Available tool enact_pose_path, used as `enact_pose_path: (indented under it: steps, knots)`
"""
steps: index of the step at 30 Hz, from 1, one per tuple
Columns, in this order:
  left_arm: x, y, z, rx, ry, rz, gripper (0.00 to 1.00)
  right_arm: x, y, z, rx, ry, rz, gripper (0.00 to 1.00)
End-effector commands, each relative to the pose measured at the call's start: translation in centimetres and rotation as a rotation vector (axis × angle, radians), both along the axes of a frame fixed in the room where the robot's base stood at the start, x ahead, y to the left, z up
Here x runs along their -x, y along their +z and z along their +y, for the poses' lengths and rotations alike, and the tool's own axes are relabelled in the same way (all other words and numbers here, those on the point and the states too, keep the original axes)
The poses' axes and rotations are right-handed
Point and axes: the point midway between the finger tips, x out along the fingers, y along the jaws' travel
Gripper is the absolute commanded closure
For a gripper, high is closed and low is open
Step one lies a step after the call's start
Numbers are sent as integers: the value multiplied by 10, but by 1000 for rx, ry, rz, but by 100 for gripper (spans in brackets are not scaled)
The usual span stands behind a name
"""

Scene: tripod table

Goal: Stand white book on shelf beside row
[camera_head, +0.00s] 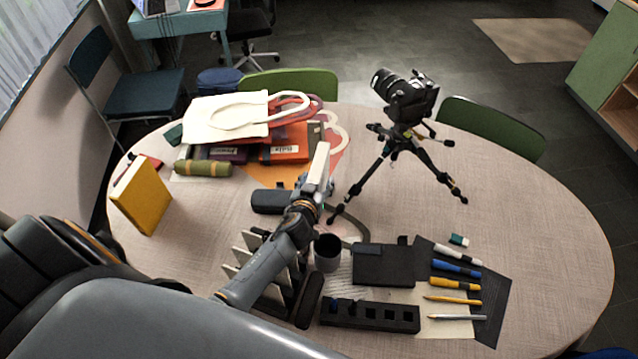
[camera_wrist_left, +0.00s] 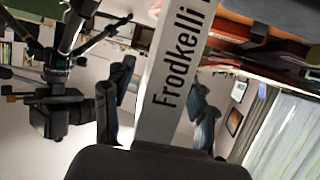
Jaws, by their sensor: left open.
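The white book (camera_head: 319,163) shows as a narrow white shape at the end of my left arm, near the middle of the table. In the left wrist view its white spine (camera_wrist_left: 172,85) carries black lettering. My left gripper (camera_head: 311,190) is open, with one finger on each side of the spine in the wrist view (camera_wrist_left: 160,110). I cannot tell whether the fingers touch it or whether the book rests on the table. A shelf shows in the green cabinet (camera_head: 600,62) at the right edge; no row of books is visible there. My right gripper is not in view.
A black camera on a tripod (camera_head: 407,100) stands close right of the gripper. Tote bags (camera_head: 225,115) lie over an orange book (camera_head: 284,153) behind left. A yellow book (camera_head: 141,196) stands at left. A rack (camera_head: 243,258), cup (camera_head: 327,254) and pens (camera_head: 456,268) lie in front. The right tabletop is clear.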

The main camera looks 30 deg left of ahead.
Motion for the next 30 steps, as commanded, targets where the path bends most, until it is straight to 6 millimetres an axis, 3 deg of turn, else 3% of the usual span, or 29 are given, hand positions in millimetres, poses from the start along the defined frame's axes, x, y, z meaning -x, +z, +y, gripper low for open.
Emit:
enact_pose_path:
  steps: [5,13,21,30]
  knots:
    - [-16,-7,4,-1,0,0,43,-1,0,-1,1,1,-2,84]
    - [-17,-8,5,0,0,0,43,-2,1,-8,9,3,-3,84]
    - [-17,-8,5,0,0,1,98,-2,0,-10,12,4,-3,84]
    - [-18,-5,4,-1,-1,-4,100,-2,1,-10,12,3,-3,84]
